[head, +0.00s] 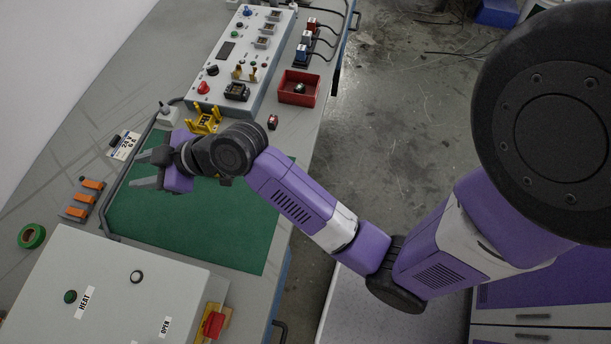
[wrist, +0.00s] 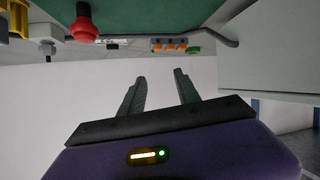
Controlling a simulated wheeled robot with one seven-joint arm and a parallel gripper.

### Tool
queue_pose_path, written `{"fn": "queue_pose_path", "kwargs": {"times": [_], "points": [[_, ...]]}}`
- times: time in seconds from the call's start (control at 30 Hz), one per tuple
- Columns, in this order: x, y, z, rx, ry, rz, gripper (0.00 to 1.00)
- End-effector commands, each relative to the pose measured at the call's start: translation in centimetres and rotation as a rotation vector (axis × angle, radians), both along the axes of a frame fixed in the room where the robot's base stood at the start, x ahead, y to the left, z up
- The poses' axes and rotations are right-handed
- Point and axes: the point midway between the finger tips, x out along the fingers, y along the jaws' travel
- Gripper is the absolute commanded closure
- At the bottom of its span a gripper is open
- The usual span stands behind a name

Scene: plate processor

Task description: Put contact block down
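My gripper (head: 150,168) is over the left part of the green mat, with its two fingers apart. In the wrist view my gripper (wrist: 158,85) is open and nothing shows between the fingers. No piece is clearly labelled as the contact block. A small dark block with red on it (head: 272,121) lies on the bench right of my wrist, apart from the gripper. In the wrist view a red mushroom-shaped button (wrist: 84,25) stands at the green mat (wrist: 140,16). My arm hides that button in the head view. The mat also shows in the head view (head: 205,230).
A yellow fixture (head: 205,120) stands behind my wrist. A red bin (head: 299,87) holds a small dark part. The control panel (head: 240,50) is at the back. Orange clips (head: 84,198) and green tape (head: 31,236) lie left. A grey box (head: 110,285) fills the front.

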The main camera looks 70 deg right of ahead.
Motion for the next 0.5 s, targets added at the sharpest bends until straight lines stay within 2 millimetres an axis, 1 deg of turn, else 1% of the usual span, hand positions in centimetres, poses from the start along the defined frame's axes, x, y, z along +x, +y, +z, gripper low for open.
{"fn": "queue_pose_path", "kwargs": {"times": [0.03, 0.1, 0.17, 0.2, 0.27, 0.3, 0.37, 0.4, 0.47, 0.5], "points": [[-1.5, 1.7, -0.7, 0.054, -0.002, -0.037, 0.61], [-3.5, 3.0, -1.4, 0.116, -0.011, -0.103, 0.61], [-5.5, 3.9, -2.1, 0.161, -0.014, -0.158, 0.61], [-7.0, 4.3, -2.4, 0.187, -0.016, -0.193, 0.61], [-9.4, 4.8, -3.0, 0.219, -0.016, -0.243, 0.61], [-11.1, 4.9, -3.4, 0.235, -0.016, -0.274, 0.61], [-13.7, 5.0, -3.8, 0.253, -0.017, -0.316, 0.61], [-15.6, 5.0, -4.0, 0.261, -0.018, -0.342, 0.61], [-18.4, 4.7, -4.1, 0.265, -0.021, -0.375, 0.61], [-20.3, 4.5, -4.0, 0.266, -0.025, -0.392, 0.61]]}}
